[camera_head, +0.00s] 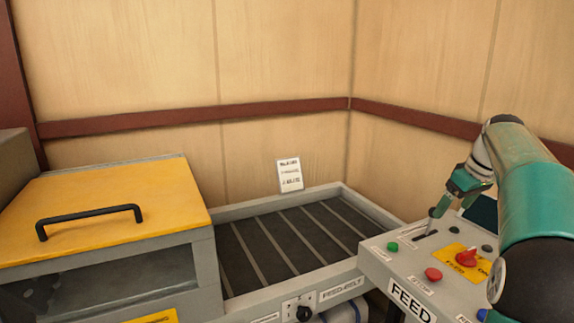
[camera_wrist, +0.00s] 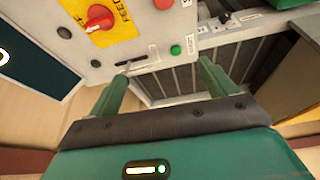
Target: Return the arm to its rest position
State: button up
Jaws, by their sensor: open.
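My arm (camera_head: 528,195) reaches in from the right in the head view, bent over the grey control panel (camera_head: 375,262). My gripper (camera_head: 449,197) points down at the panel, close to a small lever in a slot (camera_head: 425,235). In the wrist view my gripper (camera_wrist: 160,75) shows two green fingers spread wide apart, with nothing held between them. The slot and its lever (camera_wrist: 138,61) show just beyond the left fingertip. I cannot tell whether that finger touches the lever.
The panel carries a red rotary switch (camera_head: 467,258) on a yellow plate, a green button (camera_head: 393,246) and a red button (camera_head: 433,274). A slatted tray (camera_head: 230,303) and a yellow-lidded box (camera_head: 110,205) stand to the left. Wooden walls close the back.

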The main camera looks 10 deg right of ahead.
jog(key=s+a+m, duration=0.1)
jog(key=s+a, duration=0.4)
jog(key=a, duration=0.7)
jog(key=s+a, duration=0.4)
jog(key=a, duration=0.8)
jog(key=s+a+f+m+t, duration=0.1)
jog(key=s+a+f, duration=1)
jog(key=s, duration=0.4)
jog(key=shift+s+a+f+m+t+h, duration=0.15)
jog(key=shift+s+a+m+t+h, duration=0.1)
jog(key=shift+m+t+h, duration=0.05)
jog(key=shift+c, duration=0.4)
